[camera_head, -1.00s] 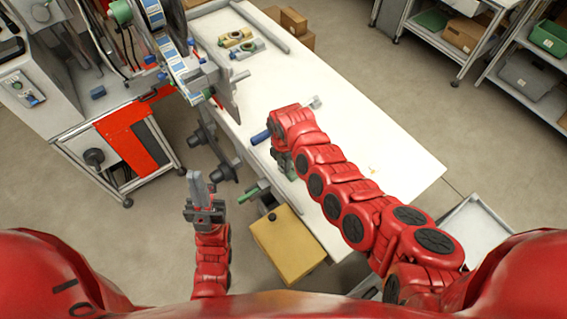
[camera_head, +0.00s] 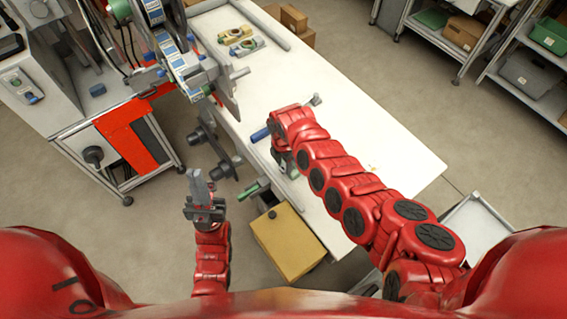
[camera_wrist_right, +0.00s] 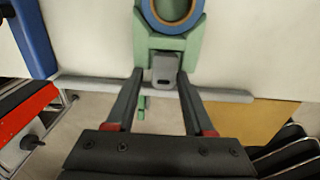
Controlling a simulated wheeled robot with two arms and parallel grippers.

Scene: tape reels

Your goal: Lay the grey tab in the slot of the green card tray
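In the right wrist view the green card tray (camera_wrist_right: 194,41) lies on the white table. A blue-rimmed ring (camera_wrist_right: 146,14) sits on its upper part. The grey tab (camera_wrist_right: 164,70) is at the tray's lower end, between the fingertips of my right gripper (camera_wrist_right: 160,76). Those fingers stand apart, with a visible gap at the left of the tab. I cannot tell how the tab sits in the slot. In the head view my right arm hides most of the tray. My left gripper (camera_head: 198,184) appears shut and empty, away from the table.
The white table (camera_head: 350,120) has free room beyond my right arm. A reel machine (camera_head: 165,45) stands at the left. Two small fixtures (camera_head: 240,41) lie at the table's far end. A cardboard box (camera_head: 290,245) is beside the table's near edge.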

